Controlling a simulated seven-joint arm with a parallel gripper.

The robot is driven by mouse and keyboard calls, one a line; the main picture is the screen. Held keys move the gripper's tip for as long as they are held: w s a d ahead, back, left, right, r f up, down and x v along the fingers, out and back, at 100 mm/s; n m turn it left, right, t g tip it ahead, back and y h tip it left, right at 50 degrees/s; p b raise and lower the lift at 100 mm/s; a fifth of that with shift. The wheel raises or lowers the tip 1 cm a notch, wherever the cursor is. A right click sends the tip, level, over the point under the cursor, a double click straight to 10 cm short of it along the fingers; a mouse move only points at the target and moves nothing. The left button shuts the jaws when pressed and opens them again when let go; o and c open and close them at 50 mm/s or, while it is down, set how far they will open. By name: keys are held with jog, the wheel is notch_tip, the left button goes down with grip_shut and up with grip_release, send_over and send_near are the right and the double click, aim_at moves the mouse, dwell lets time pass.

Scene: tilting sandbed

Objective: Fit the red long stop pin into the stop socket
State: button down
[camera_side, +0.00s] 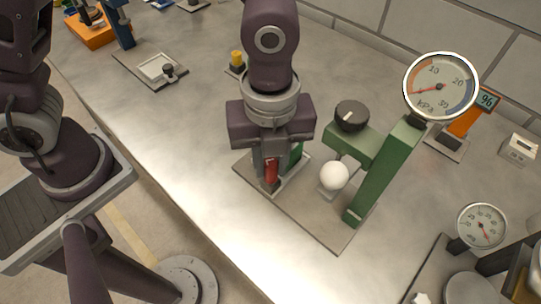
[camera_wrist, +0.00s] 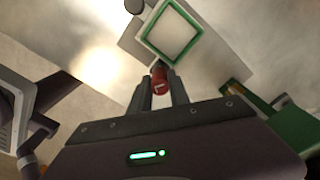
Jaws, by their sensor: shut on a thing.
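My gripper (camera_side: 268,168) points down over the grey base plate (camera_side: 310,214) of the green stand and is shut on the red long stop pin (camera_side: 271,172). The pin's top, with a pale mark, shows between the fingers in the wrist view (camera_wrist: 160,84). A green-edged pale square (camera_wrist: 174,34) lies just beyond the fingertips in the wrist view. In the side view a green part (camera_side: 296,154) shows just behind the gripper. I cannot make out the stop socket, or whether the pin's lower end touches anything.
The green stand (camera_side: 375,180) carries a black knob (camera_side: 352,115), a white ball (camera_side: 334,176) and a kPa gauge (camera_side: 440,87) close to the right of my gripper. An orange display (camera_side: 468,118) and a second gauge (camera_side: 482,225) stand farther right.

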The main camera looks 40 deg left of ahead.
aim_at(270, 162)
jog(key=shift+f, duration=0.45)
jog(key=c, duration=1.1)
grip_release()
jog(key=shift+c, duration=0.2)
notch_tip(270, 162, up, 7)
jog(key=shift+r, duration=0.1)
